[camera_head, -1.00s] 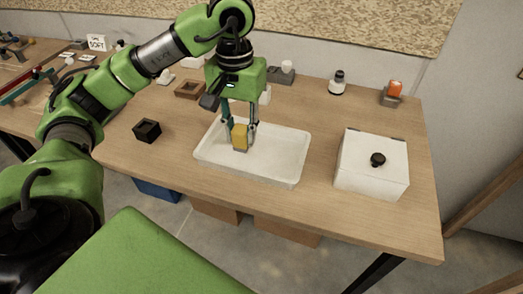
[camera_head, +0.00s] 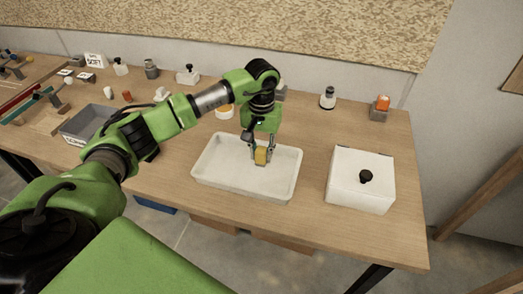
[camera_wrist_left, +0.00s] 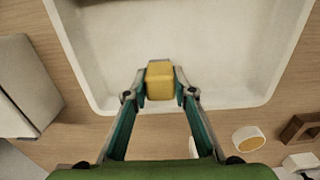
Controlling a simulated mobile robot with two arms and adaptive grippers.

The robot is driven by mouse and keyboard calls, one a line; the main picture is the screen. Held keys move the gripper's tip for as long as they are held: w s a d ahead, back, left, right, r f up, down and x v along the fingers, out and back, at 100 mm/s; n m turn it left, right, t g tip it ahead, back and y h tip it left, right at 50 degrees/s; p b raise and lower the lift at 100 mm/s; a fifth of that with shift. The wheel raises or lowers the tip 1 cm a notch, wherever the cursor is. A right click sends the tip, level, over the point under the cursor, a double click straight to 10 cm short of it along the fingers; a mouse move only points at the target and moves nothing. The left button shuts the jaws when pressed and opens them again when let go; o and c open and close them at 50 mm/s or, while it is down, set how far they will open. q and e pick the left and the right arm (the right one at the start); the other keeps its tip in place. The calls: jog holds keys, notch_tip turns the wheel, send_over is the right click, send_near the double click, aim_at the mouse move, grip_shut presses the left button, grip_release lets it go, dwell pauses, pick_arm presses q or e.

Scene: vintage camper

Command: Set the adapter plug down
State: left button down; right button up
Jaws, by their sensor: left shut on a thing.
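A yellow block, taken to be the adapter plug (camera_head: 261,156), is held between the fingertips of my left gripper (camera_head: 260,152). In the left wrist view the plug (camera_wrist_left: 160,80) sits between both fingers (camera_wrist_left: 160,88), which are shut on it. The gripper points down over the inside of a shallow white tray (camera_head: 215,181) on the wooden table. The tray's pale floor and rim (camera_wrist_left: 85,75) also show around the plug in the wrist view. I cannot tell whether the plug touches the tray floor. My right gripper is not in view.
A white box (camera_head: 347,195) with a black knob stands right of the tray. A white bottle with a dark top (camera_head: 328,98) and an orange item on a grey stand (camera_head: 379,113) are behind. A grey bin (camera_head: 84,123) is at the left.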

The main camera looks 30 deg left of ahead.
pick_arm(q)
jog(key=shift+f, duration=0.45)
jog(key=shift+f+b, duration=0.15)
jog(key=shift+b, duration=0.15)
jog(key=c, duration=1.7)
grip_release()
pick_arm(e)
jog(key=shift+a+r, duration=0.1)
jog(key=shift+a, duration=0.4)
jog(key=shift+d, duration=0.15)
